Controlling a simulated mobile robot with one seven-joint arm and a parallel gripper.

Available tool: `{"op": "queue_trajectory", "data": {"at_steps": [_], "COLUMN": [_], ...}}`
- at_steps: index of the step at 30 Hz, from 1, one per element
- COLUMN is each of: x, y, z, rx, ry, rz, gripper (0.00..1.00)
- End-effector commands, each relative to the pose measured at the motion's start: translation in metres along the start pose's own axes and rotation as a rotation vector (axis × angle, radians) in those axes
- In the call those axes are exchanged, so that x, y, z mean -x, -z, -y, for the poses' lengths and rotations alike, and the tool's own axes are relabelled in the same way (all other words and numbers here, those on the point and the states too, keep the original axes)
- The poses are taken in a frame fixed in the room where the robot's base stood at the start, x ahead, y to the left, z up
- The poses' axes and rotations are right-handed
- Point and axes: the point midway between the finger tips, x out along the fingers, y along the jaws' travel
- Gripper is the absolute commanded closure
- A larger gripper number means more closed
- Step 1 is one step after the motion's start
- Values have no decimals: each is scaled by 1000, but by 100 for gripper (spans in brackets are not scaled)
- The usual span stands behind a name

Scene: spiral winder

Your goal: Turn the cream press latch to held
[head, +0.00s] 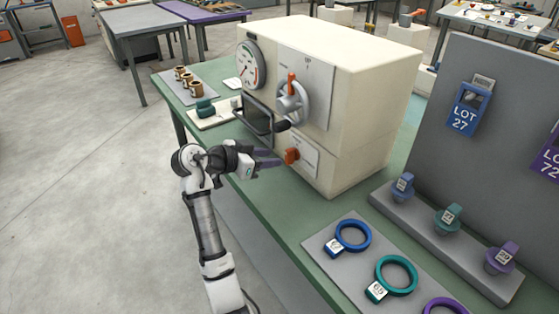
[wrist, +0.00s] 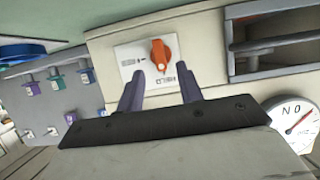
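The cream press (head: 365,110) is a box-shaped machine standing on the green bench. Its latch is an orange knob (head: 291,156) on a light plate low on the press front. In the wrist view the orange knob (wrist: 160,56) has its grip roughly upright in the picture, on a white plate (wrist: 136,62) with small marks that I cannot read. My gripper (head: 276,158) is in front of the knob, with fingers apart and nothing between them. In the wrist view my gripper (wrist: 160,78) points at the plate, with the knob just beyond the fingertips, apparently untouched.
A grey handwheel (head: 293,102) with an orange lever sits above the latch. A dark framed opening (head: 257,118) and a dial (head: 250,65) are to the left. Coloured rings lie on a grey mat (head: 340,270) to the right. The floor on the left is clear.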

Motion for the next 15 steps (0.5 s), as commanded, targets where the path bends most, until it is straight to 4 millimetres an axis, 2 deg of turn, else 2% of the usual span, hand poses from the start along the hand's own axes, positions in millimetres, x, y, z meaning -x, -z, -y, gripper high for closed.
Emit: {"op": "queue_trajectory", "data": {"at_steps": [1,6,10,15], "x": [12,49,69,81], "y": [-3,-2,-1,-1], "z": [1,1,1,0], "rx": [-1,0,0,1], "ry": [4,3,2,0], "rz": [-1,-1,-1,0], "gripper": [64,64,64,64]}}
